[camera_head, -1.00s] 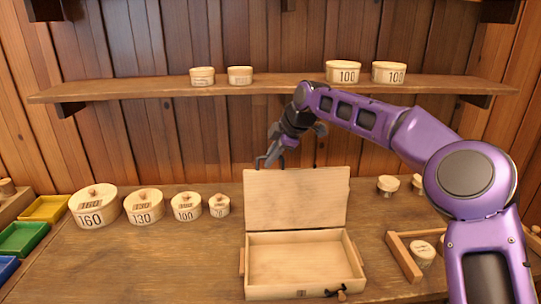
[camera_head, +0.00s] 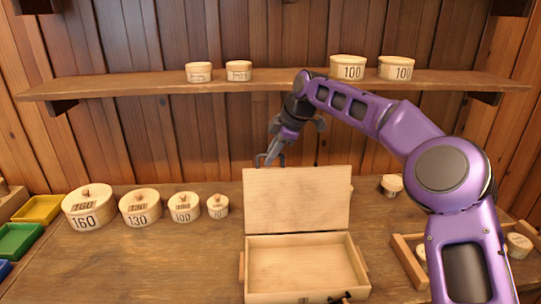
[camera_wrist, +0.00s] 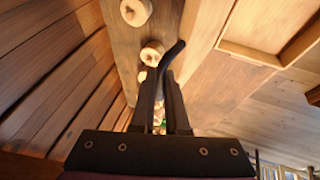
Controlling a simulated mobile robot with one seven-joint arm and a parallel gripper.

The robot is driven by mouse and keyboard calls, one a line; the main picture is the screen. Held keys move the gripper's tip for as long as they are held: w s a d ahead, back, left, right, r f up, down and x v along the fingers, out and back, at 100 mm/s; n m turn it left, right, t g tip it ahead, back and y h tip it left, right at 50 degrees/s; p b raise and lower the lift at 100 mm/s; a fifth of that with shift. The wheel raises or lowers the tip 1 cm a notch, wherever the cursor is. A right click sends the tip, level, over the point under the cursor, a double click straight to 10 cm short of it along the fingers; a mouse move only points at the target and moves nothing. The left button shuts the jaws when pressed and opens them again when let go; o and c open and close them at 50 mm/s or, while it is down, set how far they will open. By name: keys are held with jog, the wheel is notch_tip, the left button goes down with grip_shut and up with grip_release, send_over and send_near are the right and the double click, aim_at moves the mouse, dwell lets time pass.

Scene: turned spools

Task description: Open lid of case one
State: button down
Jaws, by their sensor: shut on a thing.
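Case one, a pale wooden case (camera_head: 305,297), stands on the bench with its inside showing empty. I read no number on it. Its lid (camera_head: 297,202) is raised, near upright, at the back of the case. My gripper (camera_head: 284,142) is behind and above the lid's upper left edge. It is shut on a dark bent rod (camera_head: 262,160), which also shows sticking out past the fingers in the wrist view (camera_wrist: 174,52). Whether the rod touches the lid, I cannot tell. A small dark piece (camera_head: 340,298) is at the case's front right.
Lidded round boxes marked 160 (camera_head: 88,222), 130 (camera_head: 140,221), 100 (camera_head: 184,216) and a smaller one (camera_head: 217,212) stand left of the case. A shelf (camera_head: 270,83) with round boxes hangs behind. A wooden tray (camera_head: 408,262) is at the right.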

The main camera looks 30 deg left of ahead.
jog(key=c, duration=0.9)
grip_release()
jog(key=shift+d+f, duration=0.1)
jog(key=shift+c, duration=0.2)
jog(key=shift+f, duration=0.1)
jog(key=v, duration=1.8)
